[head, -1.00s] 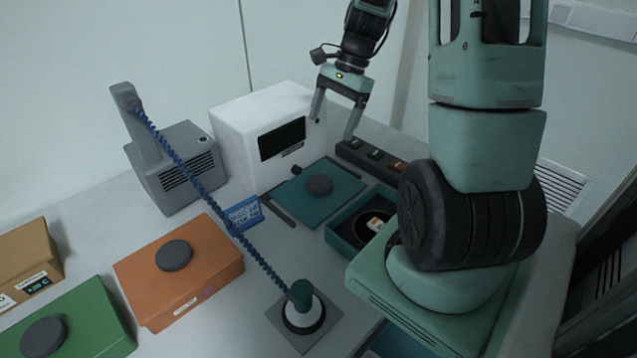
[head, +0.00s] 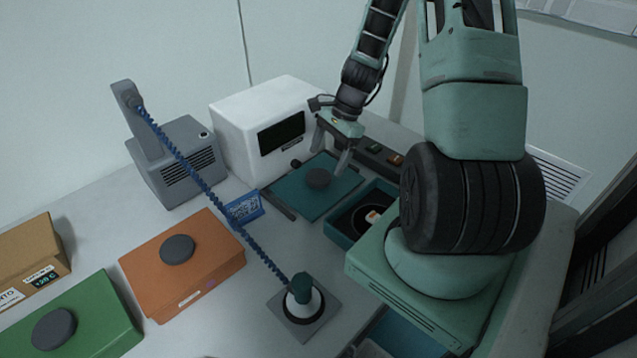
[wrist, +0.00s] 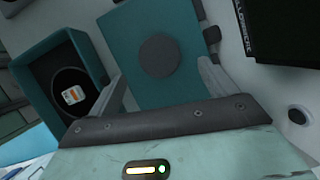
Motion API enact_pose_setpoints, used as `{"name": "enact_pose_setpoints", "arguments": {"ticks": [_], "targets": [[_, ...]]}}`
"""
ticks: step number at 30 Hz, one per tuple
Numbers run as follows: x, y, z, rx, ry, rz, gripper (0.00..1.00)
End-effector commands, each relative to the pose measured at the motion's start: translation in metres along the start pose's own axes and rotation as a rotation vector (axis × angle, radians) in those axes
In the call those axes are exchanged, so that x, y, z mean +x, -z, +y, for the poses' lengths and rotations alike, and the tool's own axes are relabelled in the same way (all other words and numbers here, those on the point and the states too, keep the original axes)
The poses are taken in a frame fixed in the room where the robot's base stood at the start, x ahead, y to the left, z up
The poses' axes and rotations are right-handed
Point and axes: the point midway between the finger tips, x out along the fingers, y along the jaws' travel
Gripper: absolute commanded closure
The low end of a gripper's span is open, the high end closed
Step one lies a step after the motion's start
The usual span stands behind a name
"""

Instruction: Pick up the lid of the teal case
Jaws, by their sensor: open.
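The teal lid (head: 294,193) is a flat plate with a round dark grey knob (head: 318,178) on it. It lies on the table beside the open teal case (head: 338,233), which holds a black round recess with a small orange and white item. My gripper (head: 331,163) is open and empty above the lid, close to the knob. In the wrist view the lid (wrist: 133,36) and the knob (wrist: 160,56) show ahead of and between the spread fingers (wrist: 165,92). The open case (wrist: 28,70) is at the left there. I cannot tell the exact height of the fingertips over the knob.
A white instrument box (head: 237,140) stands behind the lid. A black switch strip (head: 374,152) lies behind my gripper. An orange case (head: 205,262), a green case (head: 95,315) and a grey device with a blue coiled cord (head: 180,165) stand at the left.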

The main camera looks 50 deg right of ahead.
Motion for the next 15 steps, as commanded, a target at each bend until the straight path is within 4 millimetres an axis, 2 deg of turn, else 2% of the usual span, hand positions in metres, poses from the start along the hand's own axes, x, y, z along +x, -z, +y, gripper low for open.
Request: {"name": "enact_pose_setpoints", "arguments": {"ticks": [10,15], "targets": [[0.039,-0.003,0.001,0.0,-0.004,-0.003,0.16],[0.051,-0.003,0.001,-0.001,-0.003,-0.002,0.16]]}}
